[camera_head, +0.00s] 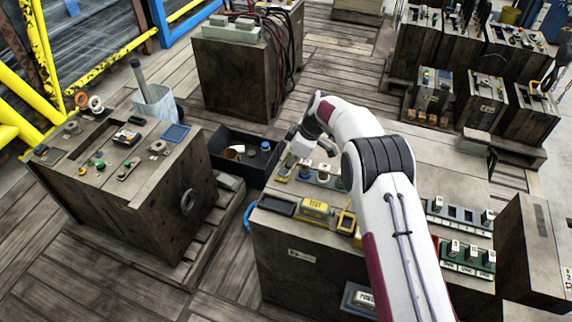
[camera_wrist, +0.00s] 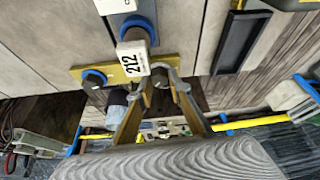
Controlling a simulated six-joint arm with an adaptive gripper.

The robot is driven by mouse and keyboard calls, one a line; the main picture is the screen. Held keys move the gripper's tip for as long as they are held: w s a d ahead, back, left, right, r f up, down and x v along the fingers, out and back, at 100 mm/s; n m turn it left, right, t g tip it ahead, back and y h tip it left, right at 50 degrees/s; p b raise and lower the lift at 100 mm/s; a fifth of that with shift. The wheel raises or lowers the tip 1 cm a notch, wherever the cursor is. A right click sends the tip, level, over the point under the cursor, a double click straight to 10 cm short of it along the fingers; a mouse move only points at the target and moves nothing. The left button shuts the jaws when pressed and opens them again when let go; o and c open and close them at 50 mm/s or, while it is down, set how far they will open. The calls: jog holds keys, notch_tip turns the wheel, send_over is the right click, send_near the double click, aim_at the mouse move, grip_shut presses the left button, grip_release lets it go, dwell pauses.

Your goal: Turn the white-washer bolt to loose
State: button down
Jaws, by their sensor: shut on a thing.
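My gripper (camera_head: 290,158) is low over the left back part of the front wooden bench. In the wrist view, my gripper (camera_wrist: 160,88) has its two fingers closed on either side of a small grey bolt, with a pale ring beside the fingertips that looks like the white washer (camera_wrist: 165,65). The bolt stands at the right end of a brass-coloured plate (camera_wrist: 116,73). A blue-washer bolt (camera_wrist: 93,79) stands at the plate's other end. The fingers hide much of the gripped bolt, and I cannot tell how far it is turned.
A white block marked 212 (camera_wrist: 134,60) stands close beside the fingers. A black tray (camera_wrist: 240,42) lies to the right. A yellow device (camera_head: 314,207) sits on the bench top. A dark open crate (camera_head: 228,142) stands left of the bench, beside another wooden block bench (camera_head: 160,225).

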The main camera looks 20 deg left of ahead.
jog(key=shift+s+d+f, duration=0.15)
jog(key=shift+s+f, duration=0.05)
jog(key=shift+f, duration=0.15)
jog(key=c, duration=1.8)
grip_release()
jog(key=shift+c, duration=0.2)
jog(key=shift+w+r, duration=0.1)
jog(key=shift+r, duration=0.15)
jog(key=shift+m, duration=0.3)
jog(key=shift+m+t, duration=0.9)
jog(key=shift+m, duration=1.3)
jog(key=shift+a+m+h, duration=0.2)
jog(key=shift+m+h, duration=0.1)
jog(key=shift+m, duration=0.3)
jog(key=shift+m+t+h, duration=0.3)
jog(key=shift+m+t, duration=0.6)
jog(key=shift+m, duration=0.9)
jog(key=shift+s+a+m+t+h, duration=0.15)
jog(key=shift+m+h, duration=0.25)
jog(key=shift+m, duration=0.8)
jog(key=shift+s+m+t+h, duration=0.1)
jog(key=shift+m+t+h, duration=0.25)
jog(key=shift+m, duration=0.85)
